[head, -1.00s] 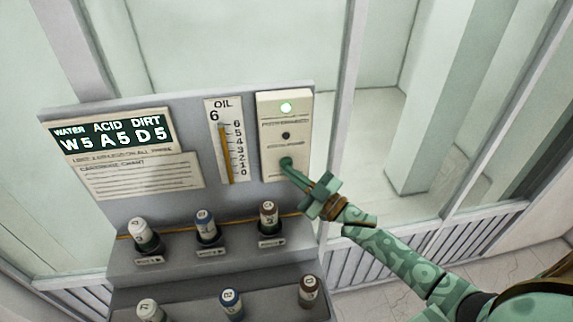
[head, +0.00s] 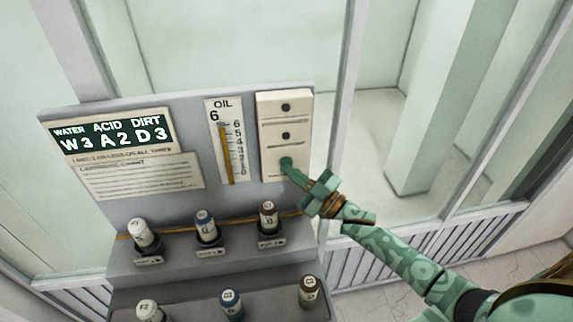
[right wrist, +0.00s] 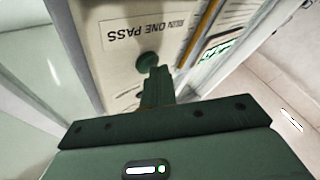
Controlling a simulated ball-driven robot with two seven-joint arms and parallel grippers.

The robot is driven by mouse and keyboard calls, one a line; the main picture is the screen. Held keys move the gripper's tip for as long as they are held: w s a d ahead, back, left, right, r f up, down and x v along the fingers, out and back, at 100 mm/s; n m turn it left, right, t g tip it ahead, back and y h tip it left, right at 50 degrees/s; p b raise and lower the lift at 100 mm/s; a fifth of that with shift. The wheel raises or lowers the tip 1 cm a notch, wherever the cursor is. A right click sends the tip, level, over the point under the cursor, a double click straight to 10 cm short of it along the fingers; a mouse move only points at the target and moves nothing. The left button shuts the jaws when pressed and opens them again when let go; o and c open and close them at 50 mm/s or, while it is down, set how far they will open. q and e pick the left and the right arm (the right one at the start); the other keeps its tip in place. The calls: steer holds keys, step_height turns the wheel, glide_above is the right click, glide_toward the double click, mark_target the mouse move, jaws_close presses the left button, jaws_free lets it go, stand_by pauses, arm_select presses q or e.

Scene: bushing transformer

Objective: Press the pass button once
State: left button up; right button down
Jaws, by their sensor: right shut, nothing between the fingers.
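The pass button is a round green knob (head: 286,161) low on the cream control panel (head: 297,150). In the right wrist view the button (right wrist: 148,59) sits beside an upside-down "RUN ONE PASS" label (right wrist: 139,32). My right gripper (head: 295,174) is shut and empty, its fingertips at the button's lower right. In the right wrist view the fingertips (right wrist: 158,70) overlap the button's edge; I cannot tell whether they touch it. The display (head: 112,136) reads W3 A2 D3. The top lamp (head: 286,107) is dark. My left gripper is out of view.
An oil gauge (head: 228,140) stands left of the panel, with a cartridge chart (head: 140,178) further left. Open space lies right of the board.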

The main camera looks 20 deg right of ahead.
steer(key=shift+s, duration=0.25)
steer(key=shift+s+a, duration=0.1)
steer(key=s+p, duration=0.1)
steer(key=s, duration=0.1)
steer(key=s+a+p, duration=0.1)
steer(key=s+p, duration=0.1)
steer(key=s, duration=0.1)
steer(key=shift+s+a, duration=0.2)
steer(key=shift+s, duration=0.15)
stand_by(0.6)
